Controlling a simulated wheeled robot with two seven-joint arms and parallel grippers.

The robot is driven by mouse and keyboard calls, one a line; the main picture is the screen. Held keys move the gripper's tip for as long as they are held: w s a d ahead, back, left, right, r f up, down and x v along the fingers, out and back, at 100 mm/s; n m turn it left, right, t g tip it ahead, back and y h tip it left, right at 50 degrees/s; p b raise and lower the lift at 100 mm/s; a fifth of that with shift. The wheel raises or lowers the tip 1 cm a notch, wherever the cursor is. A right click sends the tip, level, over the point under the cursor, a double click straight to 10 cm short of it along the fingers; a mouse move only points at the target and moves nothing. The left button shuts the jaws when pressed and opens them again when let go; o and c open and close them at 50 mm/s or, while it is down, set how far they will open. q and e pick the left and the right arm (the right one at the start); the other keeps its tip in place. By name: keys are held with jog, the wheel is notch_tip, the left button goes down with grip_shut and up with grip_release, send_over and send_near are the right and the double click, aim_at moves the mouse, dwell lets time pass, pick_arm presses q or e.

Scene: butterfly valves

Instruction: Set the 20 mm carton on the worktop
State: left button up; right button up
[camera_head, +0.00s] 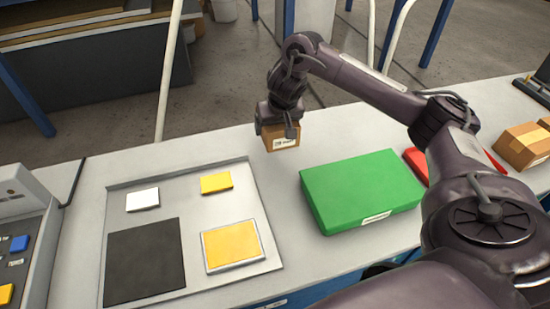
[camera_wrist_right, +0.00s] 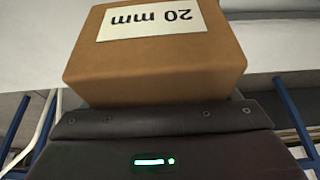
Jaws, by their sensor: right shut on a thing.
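The 20 mm carton (camera_head: 283,142) is a small brown box with a white label. My right gripper (camera_head: 278,128) is shut on it from above, near the far edge of the grey worktop (camera_head: 135,165). In the right wrist view the carton (camera_wrist_right: 155,65) fills the upper middle, and its label reads "20 mm" upside down. I cannot tell whether its underside touches the worktop. My left gripper does not show in the head view.
A green case (camera_head: 360,190) lies right of the carton. A tray (camera_head: 190,288) with white, yellow and black pieces lies to the left. A red object (camera_head: 416,165) and another brown carton (camera_head: 522,147) are farther right. Bare worktop shows between tray and green case.

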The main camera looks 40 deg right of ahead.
jog(key=b, duration=0.2)
send_over(275, 154)
jog(key=s, duration=0.1)
jog(key=f, duration=0.4)
jog(key=shift+s+a+f, duration=0.1)
jog(key=shift+a+f, duration=0.1)
jog(key=shift+f, duration=0.4)
jog(key=shift+f+b, duration=0.35)
jog(key=shift+b, duration=0.15)
notch_tip(275, 154, down, 3)
jog(key=shift+f+b, duration=0.2)
jog(key=shift+b, duration=0.4)
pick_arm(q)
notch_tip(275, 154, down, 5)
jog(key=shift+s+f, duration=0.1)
pick_arm(e)
jog(key=o, duration=1.6)
jog(key=shift+s+f, duration=0.1)
